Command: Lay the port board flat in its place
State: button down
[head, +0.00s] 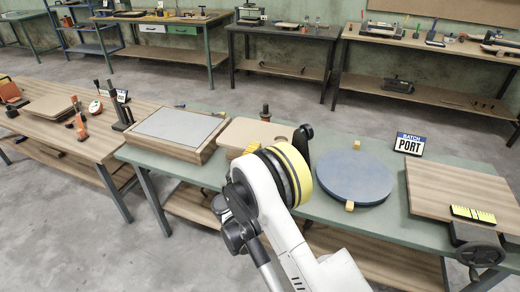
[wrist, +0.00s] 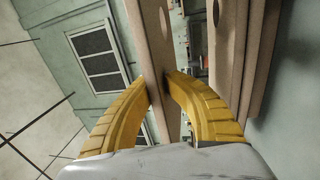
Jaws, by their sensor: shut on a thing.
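My gripper (wrist: 160,82) is shut on a tan board (wrist: 158,45), gripped by its edge between the two yellow fingers in the wrist view. A visible gap separates it from more tan boards (wrist: 228,50) stacked to its right. In the head view, tan boarding (head: 262,132) shows on the green table behind my wrist; I cannot tell held board from stack there. A yellow finger of my gripper (head: 251,148) shows at its edge; the rest is hidden by my arm.
On the green table (head: 310,208), a blue-grey round disc (head: 352,178) with small yellow blocks lies right of my arm. A wooden board (head: 455,188) with a handwheel (head: 480,254) is at far right. A wooden-framed grey panel (head: 178,127) lies left. Another bench (head: 65,125) stands further left.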

jog(key=shift+f+b, duration=0.15)
jog(key=shift+b, duration=0.4)
jog(key=shift+d+f+b, duration=0.1)
jog(key=shift+f+b, duration=0.25)
jog(key=shift+f, duration=3.4)
jog(key=shift+f, duration=0.55)
jog(key=c, duration=1.6)
grip_release()
jog(key=shift+f, duration=0.2)
jog(key=shift+s, duration=0.1)
